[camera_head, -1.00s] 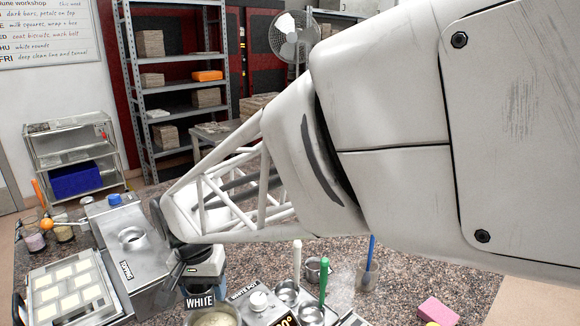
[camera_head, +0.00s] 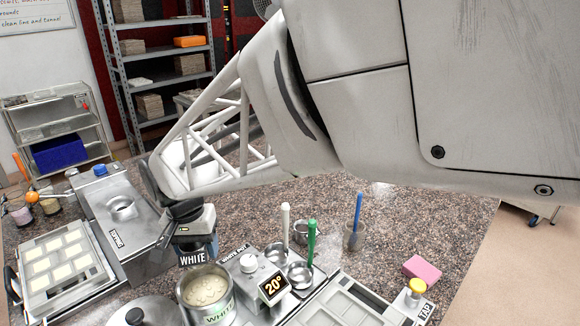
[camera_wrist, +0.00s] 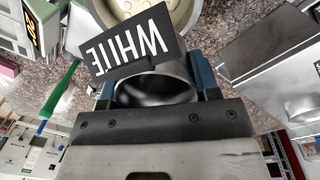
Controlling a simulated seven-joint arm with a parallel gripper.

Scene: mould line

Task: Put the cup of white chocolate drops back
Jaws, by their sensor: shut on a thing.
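My gripper (camera_head: 195,238) is low over the counter, just behind the pot of white drops in the head view. In the wrist view, my gripper (camera_wrist: 157,86) has its blue fingers shut on a shiny metal cup (camera_wrist: 152,92). The part of the cup's inside that shows is bare grey metal, with no drops visible. A black WHITE sign (camera_head: 198,257) stands between cup and pot; it also covers part of the cup in the wrist view (camera_wrist: 128,48). The pot (camera_head: 222,312) holds pale round drops. I cannot tell whether the cup touches the counter.
A grey machine (camera_head: 125,228) and a mould tray with white squares (camera_head: 38,290) stand left. A 20° display (camera_head: 272,287), green-handled tool (camera_head: 312,240) and white-handled tool (camera_head: 285,222) are right of the pot.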

